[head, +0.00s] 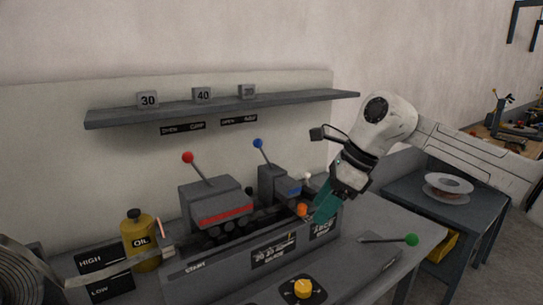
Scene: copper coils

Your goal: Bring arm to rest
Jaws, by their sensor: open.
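My gripper (326,206) has teal fingers and points down and to the left over the right part of the machine (235,245). My white arm reaches in from the right edge. The fingers overlap the end of the machine next to an orange part (302,210). I cannot tell whether they touch it. I see nothing held between the fingers, though the view of the gap is narrow.
A red-knobbed lever (188,158) and a blue-knobbed lever (258,144) rise from the machine. A green-knobbed lever (411,240) lies at right. A shelf (225,108) hangs behind. An oil can (138,240) stands left. A spool (447,187) sits on the right table.

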